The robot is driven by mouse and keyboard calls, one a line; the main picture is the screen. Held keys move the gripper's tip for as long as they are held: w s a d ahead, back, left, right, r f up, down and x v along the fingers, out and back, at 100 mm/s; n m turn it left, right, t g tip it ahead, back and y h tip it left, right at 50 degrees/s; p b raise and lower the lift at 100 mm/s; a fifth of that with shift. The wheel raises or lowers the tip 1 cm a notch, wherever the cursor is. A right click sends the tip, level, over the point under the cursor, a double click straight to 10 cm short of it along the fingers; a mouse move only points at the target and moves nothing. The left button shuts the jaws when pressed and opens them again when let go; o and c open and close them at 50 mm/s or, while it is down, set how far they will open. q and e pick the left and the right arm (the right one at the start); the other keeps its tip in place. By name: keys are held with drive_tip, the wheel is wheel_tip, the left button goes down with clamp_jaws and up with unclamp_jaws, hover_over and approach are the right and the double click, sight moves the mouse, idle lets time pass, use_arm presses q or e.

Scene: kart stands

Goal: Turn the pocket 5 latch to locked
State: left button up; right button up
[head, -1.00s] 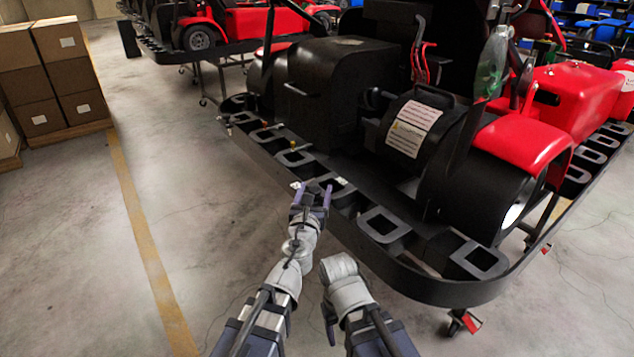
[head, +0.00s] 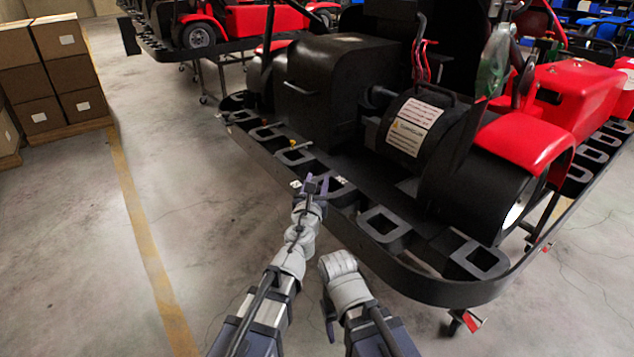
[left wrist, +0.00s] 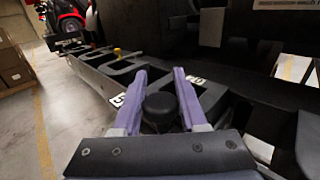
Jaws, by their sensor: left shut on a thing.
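The pocket 5 latch shows in the left wrist view as a round black knob (left wrist: 160,103), between the two purple fingers of my left gripper (left wrist: 163,88). The gripper is shut on it. A white label with a 5 (left wrist: 117,99) sits just left of the fingers, on the edge of the black pocket rail. In the head view my left gripper (head: 317,184) is at the kart stand's near rail (head: 262,151), and it hides the latch. The latch's pointing direction cannot be told.
The black stand rail carries several rectangular pockets, with an open one (head: 382,224) right of my left gripper. The red and black kart (head: 420,120) stands behind the rail. Stacked cardboard boxes (head: 42,75) are at the far left. The floor at left is clear.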

use_arm(q)
clamp_jaws()
drive_tip(key=shift+h, duration=0.3)
drive_tip(key=m+g+h, duration=0.1)
drive_tip(key=m+h, duration=0.1)
drive_tip(key=h, duration=0.1)
drive_tip(key=d+m+g+h, duration=0.1)
drive_tip(key=m+h, duration=0.2)
drive_tip(key=shift+s+g+h, duration=0.1)
drive_tip(key=shift+g+h, duration=0.2)
drive_tip(key=shift+g, duration=0.1)
drive_tip(key=m+g+h, duration=0.3)
drive_tip(key=d+m+g+h, duration=0.1)
drive_tip(key=g+h, duration=0.1)
drive_tip(key=shift+s+m, duration=0.3)
drive_tip(key=shift+s+d+m+g+h, duration=0.1)
drive_tip(key=shift+s+m+g+h, duration=0.35)
drive_tip(key=shift+m+g, duration=1.35)
drive_tip(key=shift+s+d+m+g+h, duration=0.1)
drive_tip(key=shift+s+m+g+h, duration=0.65)
drive_tip(key=shift+g, duration=1.7)
drive_tip(key=shift+s+d+m+g+h, duration=0.1)
drive_tip(key=shift+m+g+h, duration=0.1)
drive_tip(key=shift+m+g, duration=1.7)
drive_tip(key=shift+g, duration=0.45)
